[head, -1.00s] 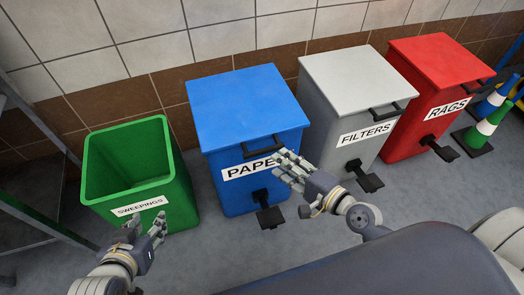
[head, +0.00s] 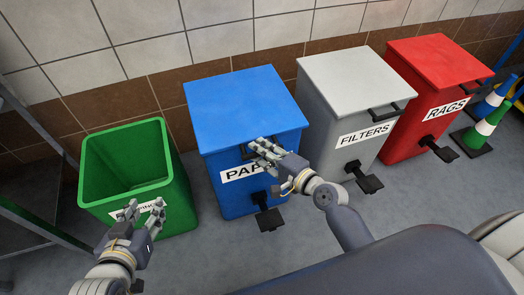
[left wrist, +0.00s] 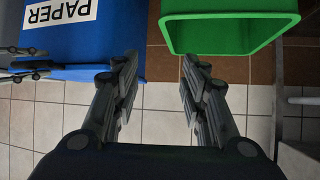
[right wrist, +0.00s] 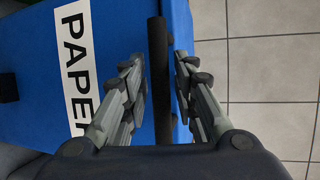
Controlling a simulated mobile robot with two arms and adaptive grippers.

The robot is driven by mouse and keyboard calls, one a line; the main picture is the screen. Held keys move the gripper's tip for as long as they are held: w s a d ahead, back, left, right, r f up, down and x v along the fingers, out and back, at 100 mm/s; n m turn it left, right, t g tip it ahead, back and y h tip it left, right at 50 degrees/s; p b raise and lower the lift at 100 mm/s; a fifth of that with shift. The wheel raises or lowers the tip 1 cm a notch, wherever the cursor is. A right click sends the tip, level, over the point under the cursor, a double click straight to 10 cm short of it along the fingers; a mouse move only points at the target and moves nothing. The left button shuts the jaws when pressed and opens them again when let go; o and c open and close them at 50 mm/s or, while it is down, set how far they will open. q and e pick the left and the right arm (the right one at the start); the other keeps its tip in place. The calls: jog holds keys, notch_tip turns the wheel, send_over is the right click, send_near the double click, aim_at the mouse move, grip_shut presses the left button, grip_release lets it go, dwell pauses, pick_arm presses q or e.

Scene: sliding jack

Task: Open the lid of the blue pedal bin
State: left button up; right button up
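The blue pedal bin (head: 232,198) labelled PAPER stands against the wall with its blue lid (head: 243,105) shut. Its black pedal (head: 268,217) sticks out low at the front. The black lid handle is largely hidden by my right gripper (head: 262,153) in the head view. In the right wrist view the handle (right wrist: 158,70) lies between the fingers of my right gripper (right wrist: 160,78), which are open with gaps on both sides. My left gripper (head: 142,216) is open and empty in front of the green bin; its spread fingers show in the left wrist view (left wrist: 160,78).
An open green bin (head: 180,200) stands left of the blue one. A grey FILTERS bin (head: 345,95) and a red RAGS bin (head: 440,65) stand to the right, with cones (head: 486,125) beyond. A metal rack (head: 40,225) is at the left edge.

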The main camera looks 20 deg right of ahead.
grip_shut()
jog(key=shift+r, duration=0.1)
